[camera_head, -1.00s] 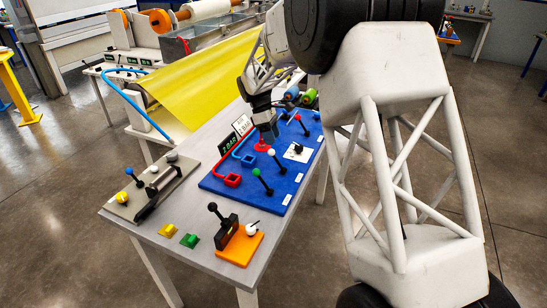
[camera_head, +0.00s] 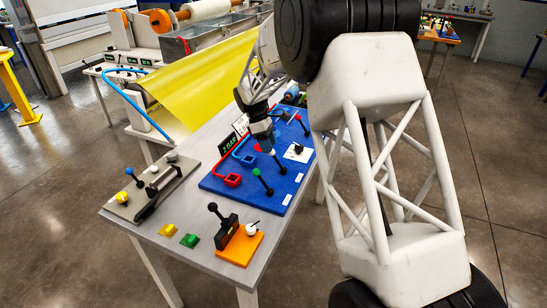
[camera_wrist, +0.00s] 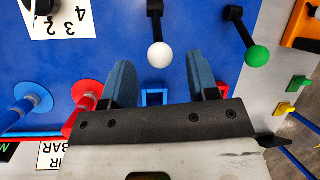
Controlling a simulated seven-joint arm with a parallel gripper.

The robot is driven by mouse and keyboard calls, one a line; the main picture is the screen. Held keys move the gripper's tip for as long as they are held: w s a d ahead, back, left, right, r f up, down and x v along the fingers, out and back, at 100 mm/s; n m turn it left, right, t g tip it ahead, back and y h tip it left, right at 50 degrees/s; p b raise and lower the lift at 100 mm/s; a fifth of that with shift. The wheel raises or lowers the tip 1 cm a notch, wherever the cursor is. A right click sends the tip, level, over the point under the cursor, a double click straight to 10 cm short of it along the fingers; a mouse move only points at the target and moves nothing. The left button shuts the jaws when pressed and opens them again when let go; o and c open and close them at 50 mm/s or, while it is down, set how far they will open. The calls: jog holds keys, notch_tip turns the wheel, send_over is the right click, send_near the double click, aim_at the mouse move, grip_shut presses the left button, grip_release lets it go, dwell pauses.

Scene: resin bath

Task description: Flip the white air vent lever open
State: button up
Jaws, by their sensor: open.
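The white-knobbed lever (camera_wrist: 160,55) is on the blue panel (camera_wrist: 100,30). Its black stem runs from the white ball up to a mount at the top of the wrist view. My gripper (camera_wrist: 160,72) is open and empty, its two blue-grey fingers on either side of the white knob's line. The knob shows between the fingertips with gaps both sides; I see no contact.
The green-knobbed lever (camera_wrist: 257,55) stands close to the right finger. A red post (camera_wrist: 87,95) and a blue post (camera_wrist: 30,108) lie left. A numbered white dial plate (camera_wrist: 62,20) is upper left. An orange-based lever (camera_head: 240,244) sits at the table's front.

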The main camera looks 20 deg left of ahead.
aim_at(274, 155)
jog(key=shift+x, duration=2.7)
grip_shut()
